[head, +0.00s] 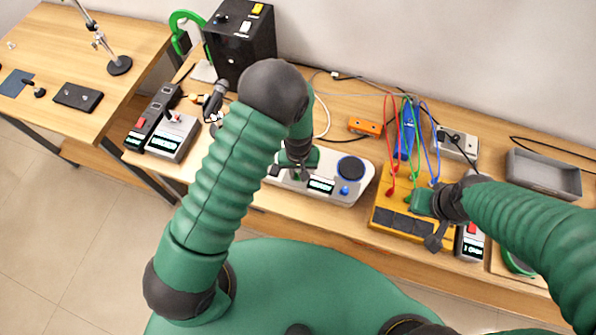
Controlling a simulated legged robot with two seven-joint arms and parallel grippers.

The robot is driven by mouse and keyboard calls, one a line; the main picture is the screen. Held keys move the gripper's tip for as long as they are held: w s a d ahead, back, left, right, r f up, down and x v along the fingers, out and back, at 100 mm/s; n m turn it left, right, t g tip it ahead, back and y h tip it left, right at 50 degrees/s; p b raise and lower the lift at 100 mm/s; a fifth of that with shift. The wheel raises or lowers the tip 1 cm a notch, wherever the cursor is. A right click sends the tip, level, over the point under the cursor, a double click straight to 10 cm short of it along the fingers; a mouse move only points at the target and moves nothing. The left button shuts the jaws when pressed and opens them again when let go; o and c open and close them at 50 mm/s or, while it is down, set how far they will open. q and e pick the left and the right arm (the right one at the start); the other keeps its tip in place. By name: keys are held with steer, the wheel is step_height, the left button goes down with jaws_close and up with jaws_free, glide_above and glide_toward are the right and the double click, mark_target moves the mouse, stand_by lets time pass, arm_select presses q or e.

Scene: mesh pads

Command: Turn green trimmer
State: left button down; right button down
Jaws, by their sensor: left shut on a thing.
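A white device (331,193) with a small display, a blue knob (344,191) and a large dark dial (350,167) lies on the bench in front of me. My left gripper (298,174) reaches down onto the left part of this device. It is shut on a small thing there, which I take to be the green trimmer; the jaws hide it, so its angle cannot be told. My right gripper (430,222) is over the yellow box (384,213); its jaws are too unclear to read.
Red, green and blue cables rise from the yellow box to a blue board (404,130). A black box (240,42) stands at the back left. A grey tray (545,173) is at the right. Small meters (174,136) stand on the left of the bench. A second table (60,50) is farther left.

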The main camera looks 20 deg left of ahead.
arm_select(q)
steer(key=shift+f+n, duration=0.1)
steer(key=shift+n, duration=0.2)
steer(key=c, duration=1.6)
jaws_free()
steer(key=o, duration=0.3)
steer(key=shift+o, duration=0.2)
step_height(320, 180, up, 17)
steer(key=b, duration=0.1)
steer(key=shift+w, duration=0.15)
steer(key=shift+f, duration=0.1)
